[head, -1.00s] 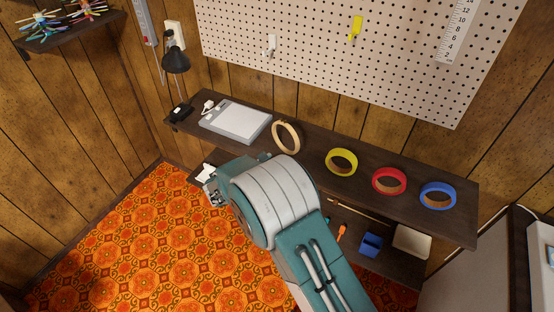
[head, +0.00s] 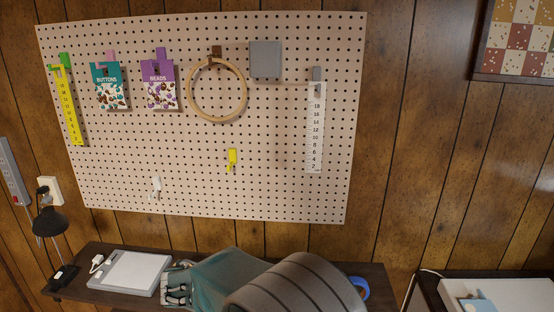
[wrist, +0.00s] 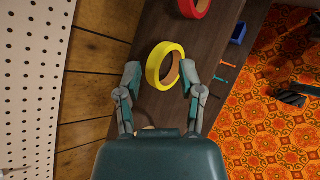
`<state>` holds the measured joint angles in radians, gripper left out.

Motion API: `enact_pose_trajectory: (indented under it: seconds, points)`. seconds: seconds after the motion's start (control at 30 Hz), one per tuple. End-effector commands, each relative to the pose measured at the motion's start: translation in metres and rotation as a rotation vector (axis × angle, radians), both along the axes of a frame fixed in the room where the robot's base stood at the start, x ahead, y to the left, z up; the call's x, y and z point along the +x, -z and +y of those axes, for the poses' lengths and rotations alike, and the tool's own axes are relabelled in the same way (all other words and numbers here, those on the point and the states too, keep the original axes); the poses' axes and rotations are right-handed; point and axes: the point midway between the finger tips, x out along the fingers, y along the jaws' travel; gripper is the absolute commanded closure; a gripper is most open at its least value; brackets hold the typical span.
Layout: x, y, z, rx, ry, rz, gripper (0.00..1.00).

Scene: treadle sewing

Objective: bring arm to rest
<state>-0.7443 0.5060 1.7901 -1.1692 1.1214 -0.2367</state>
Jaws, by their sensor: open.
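My gripper (wrist: 160,78) is open and empty in the wrist view, with its two fingers apart. A yellow tape ring (wrist: 153,68) lies on the dark shelf (wrist: 140,105) and shows between and beyond the fingertips. I cannot tell how far above it the fingers are. The arm hides most of the shelf's middle.
A blue tape ring (head: 362,288) shows right of the arm. A red ring (wrist: 193,6) and a blue box (wrist: 238,33) show in the wrist view. A black lamp (head: 48,222) stands left. A pegboard (head: 280,175) with hanging items covers the wall. A white-topped cabinet (head: 510,295) stands right.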

Motion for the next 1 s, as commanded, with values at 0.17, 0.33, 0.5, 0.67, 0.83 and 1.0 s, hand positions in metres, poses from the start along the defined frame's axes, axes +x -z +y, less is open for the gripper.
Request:
enact_pose_trajectory:
  seconds: [0.17,0.33,0.5,0.67,0.83,1.0]
  points:
    - [-0.023,-0.041,-0.073,0.206,0.229,-0.002,0.51]
    - [-0.057,-0.068,-0.128,0.405,0.432,-0.018,0.51]
    - [-0.099,-0.089,-0.173,0.611,0.626,-0.052,0.51]
    - [-0.142,-0.101,-0.204,0.807,0.796,-0.098,0.51]
    - [-0.186,-0.11,-0.224,1.021,0.962,-0.165,0.51]
    - [-0.227,-0.114,-0.234,1.239,1.109,-0.246,0.51]
